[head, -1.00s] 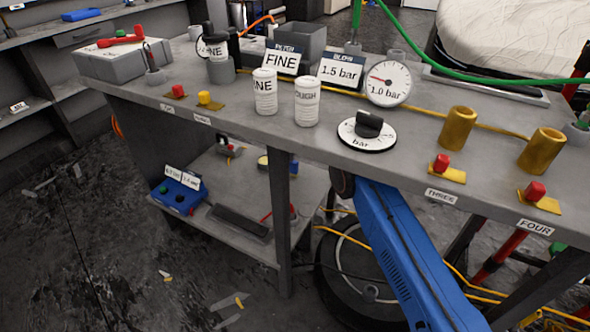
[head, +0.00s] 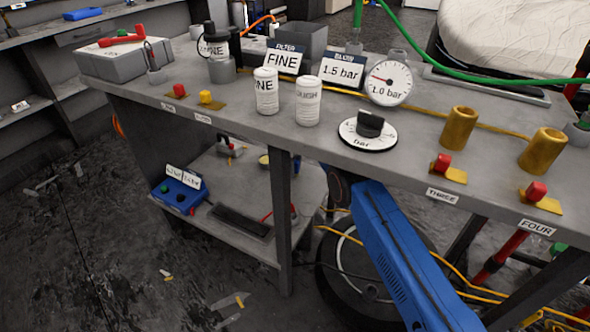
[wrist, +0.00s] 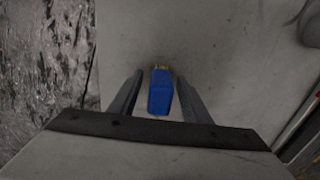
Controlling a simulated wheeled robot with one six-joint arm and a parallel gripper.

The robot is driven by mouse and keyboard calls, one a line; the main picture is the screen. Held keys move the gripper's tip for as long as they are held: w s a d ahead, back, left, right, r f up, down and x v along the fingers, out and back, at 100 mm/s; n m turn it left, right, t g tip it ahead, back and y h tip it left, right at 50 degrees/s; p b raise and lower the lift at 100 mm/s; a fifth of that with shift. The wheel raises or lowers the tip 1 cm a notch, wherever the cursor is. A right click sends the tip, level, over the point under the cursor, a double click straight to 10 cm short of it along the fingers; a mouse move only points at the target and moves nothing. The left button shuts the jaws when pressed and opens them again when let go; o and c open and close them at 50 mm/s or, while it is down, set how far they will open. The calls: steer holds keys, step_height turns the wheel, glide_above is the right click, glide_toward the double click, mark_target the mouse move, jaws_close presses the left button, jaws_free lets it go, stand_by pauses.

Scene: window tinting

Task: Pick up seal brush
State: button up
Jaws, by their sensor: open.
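A small blue object with a yellowish far end (wrist: 160,95), which looks like the seal brush, lies on a grey surface in the wrist view. My gripper (wrist: 160,82) is open, with one dark finger on each side of it. A narrow gap shows between the object and each finger, so it does not look gripped. The height of the fingers above the surface is hard to tell. In the head view my blue arm reaches under the bench, and my gripper and the brush are hidden there.
The grey bench (head: 350,170) carries two canisters, a pressure gauge (head: 388,83), a round dial (head: 367,132) and brass cups. Its lower shelf (head: 235,180) holds a blue box (head: 180,192). A bench leg (head: 281,215) stands left of my arm. Yellow hoses lie near the arm.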

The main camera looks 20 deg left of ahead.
jaws_close()
step_height(320, 180, up, 10)
steer(key=shift+f, duration=0.1)
stand_by(0.6)
stand_by(0.6)
